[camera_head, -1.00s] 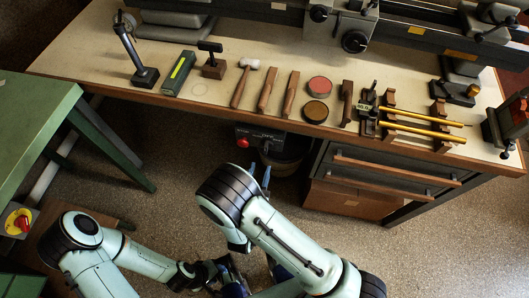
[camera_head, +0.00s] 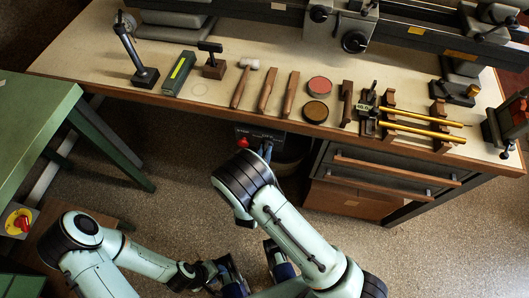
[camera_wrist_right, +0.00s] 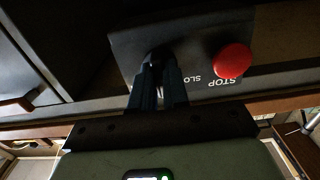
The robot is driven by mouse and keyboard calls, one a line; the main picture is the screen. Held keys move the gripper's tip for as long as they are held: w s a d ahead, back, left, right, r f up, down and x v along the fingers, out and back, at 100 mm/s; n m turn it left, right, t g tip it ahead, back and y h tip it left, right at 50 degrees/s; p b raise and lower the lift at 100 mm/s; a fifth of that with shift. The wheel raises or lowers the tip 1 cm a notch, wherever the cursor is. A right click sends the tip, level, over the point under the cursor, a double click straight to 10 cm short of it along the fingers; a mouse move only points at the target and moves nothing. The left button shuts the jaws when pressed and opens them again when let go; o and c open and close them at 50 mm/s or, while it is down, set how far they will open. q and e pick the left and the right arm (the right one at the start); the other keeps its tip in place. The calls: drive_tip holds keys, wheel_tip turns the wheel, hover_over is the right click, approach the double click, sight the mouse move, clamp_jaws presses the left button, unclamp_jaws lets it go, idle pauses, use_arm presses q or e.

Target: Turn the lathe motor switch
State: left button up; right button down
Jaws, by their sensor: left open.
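The lathe motor switch box (camera_head: 259,137) is a dark box under the bench's front edge. It carries a red STOP button (camera_wrist_right: 232,61) and part of a label, "SLO". A dark switch knob (camera_wrist_right: 158,54) shows on its face beside that label, largely covered by my fingers. My right gripper (camera_head: 265,152) is up at the box. In the right wrist view, its two blue fingers (camera_wrist_right: 159,70) are close together with their tips at the knob; whether they grip it is unclear. My left gripper (camera_head: 253,268) is open and low at the bottom of the head view.
The wooden bench top (camera_head: 90,60) holds hand tools, round tins (camera_head: 316,112) and brass tubes (camera_head: 425,128) on wooden rests. Drawers (camera_head: 385,172) stand right of the switch box. A green table (camera_head: 35,130) and a red-and-yellow rotary switch (camera_head: 20,222) are at the left.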

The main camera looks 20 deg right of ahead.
drive_tip(key=shift+n, duration=0.3)
drive_tip(key=shift+n+p, duration=1.35)
drive_tip(key=shift+n, duration=2.25)
drive_tip(key=c, duration=1.1)
unclamp_jaws()
drive_tip(key=v, duration=1.3)
drive_tip(key=shift+s+a, duration=0.15)
drive_tip(key=shift+s, duration=0.05)
